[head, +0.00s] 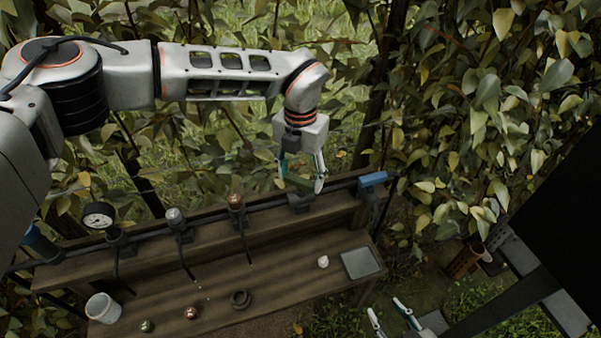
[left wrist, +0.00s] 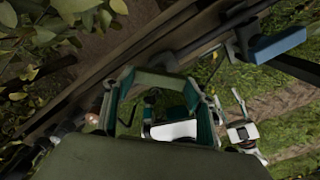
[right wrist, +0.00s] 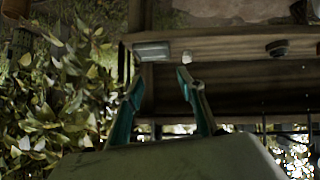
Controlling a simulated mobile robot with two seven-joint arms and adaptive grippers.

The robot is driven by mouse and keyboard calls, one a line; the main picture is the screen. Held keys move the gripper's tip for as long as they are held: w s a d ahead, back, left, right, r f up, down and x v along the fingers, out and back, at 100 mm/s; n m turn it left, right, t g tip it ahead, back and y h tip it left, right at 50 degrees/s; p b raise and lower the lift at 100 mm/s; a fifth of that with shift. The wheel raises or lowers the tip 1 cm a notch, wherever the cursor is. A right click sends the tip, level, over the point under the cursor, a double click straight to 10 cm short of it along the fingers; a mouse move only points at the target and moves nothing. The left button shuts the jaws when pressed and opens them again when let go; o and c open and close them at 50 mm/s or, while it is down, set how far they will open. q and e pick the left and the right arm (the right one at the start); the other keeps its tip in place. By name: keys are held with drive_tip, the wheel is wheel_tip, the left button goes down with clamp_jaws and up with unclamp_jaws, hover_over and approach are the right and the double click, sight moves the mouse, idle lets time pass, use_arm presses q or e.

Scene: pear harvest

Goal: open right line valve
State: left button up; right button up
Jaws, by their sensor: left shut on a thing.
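A dark pipe runs along the back of the wooden bench (head: 225,275). A blue handle (head: 372,180) sits at its right end and also shows in the left wrist view (left wrist: 275,45). A grey fitting (head: 300,202) is on the pipe left of that handle. My left gripper (head: 302,186) is over this fitting, its fingers apart around a dull green piece (head: 299,183) and shut on it. I cannot tell whether that piece belongs to the fitting. My right gripper (head: 391,313) is open and empty in front of the bench; its fingers show in the right wrist view (right wrist: 154,80).
A gauge (head: 99,215) and several small fittings stand along the pipe to the left. Leafy branches crowd behind; a dark panel (head: 555,215) stands at right.

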use_arm(q)
drive_tip(key=n+p, duration=0.3)
drive_tip(key=n, duration=0.1)
drive_tip(key=shift+r+n, duration=0.15)
drive_tip(key=shift+n, duration=0.15)
drive_tip(key=n+p, duration=0.2)
drive_tip(key=n, duration=0.1)
drive_tip(key=shift+s, duration=0.1)
drive_tip(key=shift+f+n, duration=0.2)
drive_tip(key=shift+n, duration=0.4)
drive_tip(key=o, duration=1.1)
